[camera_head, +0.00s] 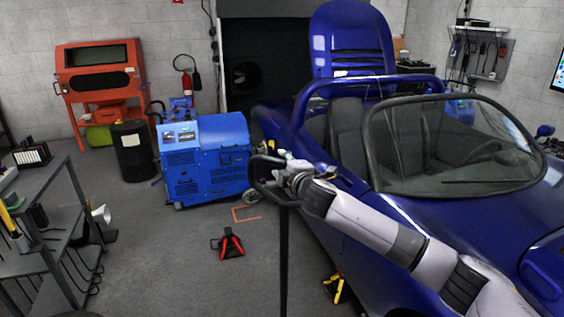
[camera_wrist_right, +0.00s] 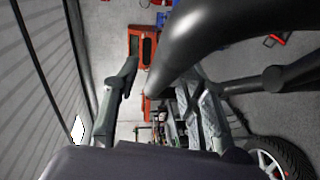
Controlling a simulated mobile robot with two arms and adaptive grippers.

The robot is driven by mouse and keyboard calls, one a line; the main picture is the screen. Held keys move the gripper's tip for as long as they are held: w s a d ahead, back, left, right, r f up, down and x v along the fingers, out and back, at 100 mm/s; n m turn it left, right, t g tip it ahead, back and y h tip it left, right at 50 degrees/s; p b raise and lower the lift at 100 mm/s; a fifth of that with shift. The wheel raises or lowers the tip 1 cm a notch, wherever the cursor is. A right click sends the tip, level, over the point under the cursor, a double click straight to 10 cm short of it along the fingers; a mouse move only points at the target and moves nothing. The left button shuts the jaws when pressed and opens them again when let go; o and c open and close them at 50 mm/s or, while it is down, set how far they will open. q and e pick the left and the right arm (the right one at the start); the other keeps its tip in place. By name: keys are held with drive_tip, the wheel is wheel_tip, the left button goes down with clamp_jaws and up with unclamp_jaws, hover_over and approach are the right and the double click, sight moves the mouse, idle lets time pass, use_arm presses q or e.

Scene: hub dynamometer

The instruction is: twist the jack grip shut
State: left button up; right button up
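The jack's upright dark pole (camera_head: 284,255) stands beside the blue car, with a looped dark grip (camera_head: 263,187) at its top. My right gripper (camera_head: 276,162) is at this grip, its fingers partly hidden among the dark bars. In the right wrist view, a thick dark bar (camera_wrist_right: 225,35) of the grip crosses close in front of the gripper (camera_wrist_right: 160,78). The left finger stands apart from the bar with a visible gap, and the right finger is partly hidden behind it. The gripper looks open around or beside the bar; contact is unclear. My left gripper is not in view.
The blue car (camera_head: 437,222) stands close along my right arm. A blue machine (camera_head: 205,160) stands behind the grip. A red jack stand (camera_head: 230,244) and a yellow-black stand (camera_head: 336,286) are on the floor. A grey shelf (camera_head: 60,235) is at left; the floor between is mostly clear.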

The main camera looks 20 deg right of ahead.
drive_tip(key=shift+w, duration=0.45)
drive_tip(key=shift+c, duration=0.5)
drive_tip(key=shift+f, duration=0.1)
clamp_jaws()
